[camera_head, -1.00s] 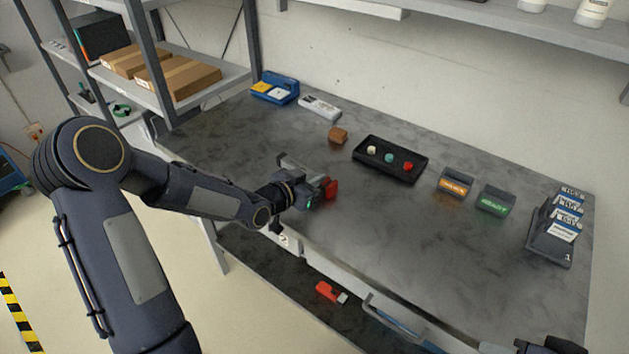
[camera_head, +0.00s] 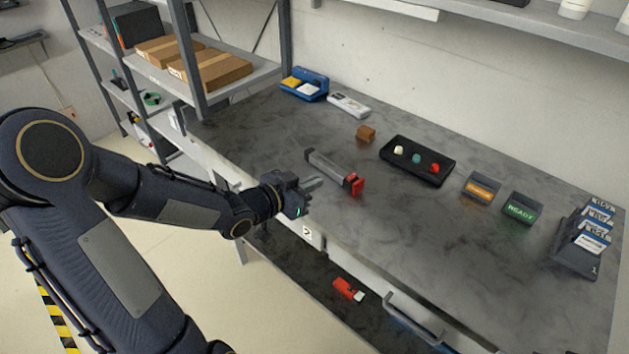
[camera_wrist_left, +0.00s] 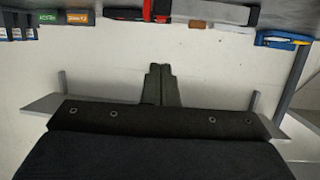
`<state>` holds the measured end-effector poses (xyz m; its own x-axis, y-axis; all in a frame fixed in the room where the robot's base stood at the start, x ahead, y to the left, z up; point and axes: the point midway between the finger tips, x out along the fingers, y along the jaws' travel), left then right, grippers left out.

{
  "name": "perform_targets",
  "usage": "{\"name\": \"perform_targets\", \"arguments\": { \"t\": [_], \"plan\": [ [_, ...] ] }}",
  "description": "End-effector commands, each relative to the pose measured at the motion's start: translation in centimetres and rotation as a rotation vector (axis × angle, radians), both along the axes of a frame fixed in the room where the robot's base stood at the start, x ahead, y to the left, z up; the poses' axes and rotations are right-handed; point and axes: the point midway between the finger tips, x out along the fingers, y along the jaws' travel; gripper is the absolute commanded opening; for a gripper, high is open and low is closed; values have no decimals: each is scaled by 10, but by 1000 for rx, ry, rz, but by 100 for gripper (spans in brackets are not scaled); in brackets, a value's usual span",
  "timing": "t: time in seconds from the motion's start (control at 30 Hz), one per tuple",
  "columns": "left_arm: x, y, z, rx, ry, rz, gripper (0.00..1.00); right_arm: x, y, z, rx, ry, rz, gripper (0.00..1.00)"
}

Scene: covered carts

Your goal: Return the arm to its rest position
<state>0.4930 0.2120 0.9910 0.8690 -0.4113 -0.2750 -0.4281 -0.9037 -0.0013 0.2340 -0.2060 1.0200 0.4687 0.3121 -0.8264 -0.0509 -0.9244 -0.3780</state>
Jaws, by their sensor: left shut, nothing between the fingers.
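My left gripper (camera_head: 314,186) is at the front edge of the grey workbench (camera_head: 400,240), to the left of a grey bar-shaped tool with a red end (camera_head: 333,171). It is apart from the tool and holds nothing. In the left wrist view, its two fingers (camera_wrist_left: 160,70) are together, with only a pale surface beyond them. The left arm is still stretched out toward the bench. The right gripper is not in these views.
A black tray (camera_head: 418,172) with three coloured knobs, a brown block (camera_head: 366,133), and orange (camera_head: 481,187) and green (camera_head: 521,208) labelled holders stand on the bench. A shelf rack (camera_head: 230,80) with cardboard boxes is behind the arm. A red item (camera_head: 347,289) lies on the lower shelf.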

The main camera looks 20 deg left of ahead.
Motion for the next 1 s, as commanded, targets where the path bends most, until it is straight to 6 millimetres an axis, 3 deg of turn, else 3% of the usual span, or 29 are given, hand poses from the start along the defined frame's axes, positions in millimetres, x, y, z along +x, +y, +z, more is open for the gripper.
{"name": "perform_targets", "arguments": {
  "t": [0.3, 0.47, 0.57, 0.7, 0.9, 1.0],
  "plan": [
    [-1, 1, 1, 11, 8, 8, 0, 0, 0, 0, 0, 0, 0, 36],
    [-16, 19, 7, 106, 117, 108, 0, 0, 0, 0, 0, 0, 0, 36],
    [-46, 39, 17, 160, 250, 235, 0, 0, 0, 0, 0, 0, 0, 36],
    [-114, 51, 27, 117, 467, 387, 0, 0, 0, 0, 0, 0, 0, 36],
    [-208, 24, 29, -80, 730, 397, 0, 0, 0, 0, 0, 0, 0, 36],
    [-238, 7, 29, -156, 811, 349, 0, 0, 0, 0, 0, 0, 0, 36]
  ]
}}
